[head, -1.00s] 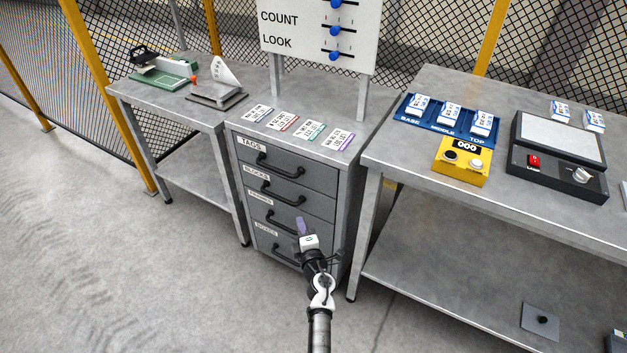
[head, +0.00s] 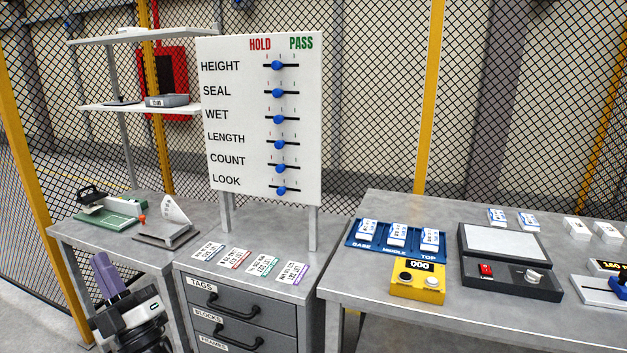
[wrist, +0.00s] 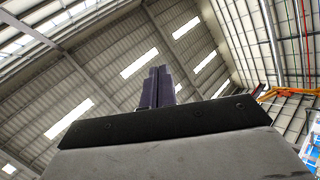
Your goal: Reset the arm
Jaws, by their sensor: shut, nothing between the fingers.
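My gripper (head: 105,272) shows at the lower left of the head view, with its purple fingers pointing up, in front of the left bench. The fingers are together and hold nothing. In the wrist view my gripper (wrist: 157,85) points up toward the roof, with its fingers closed side by side and no object near them. The lower part of my arm is out of view.
A drawer cabinet (head: 240,308) with several tags on top stands right of my gripper. A HOLD/PASS board (head: 240,120) rises behind it. The left bench (head: 75,235) carries a green device (head: 110,215). The right bench (head: 350,290) holds a blue tray (head: 355,240) and a yellow counter box (head: 417,285).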

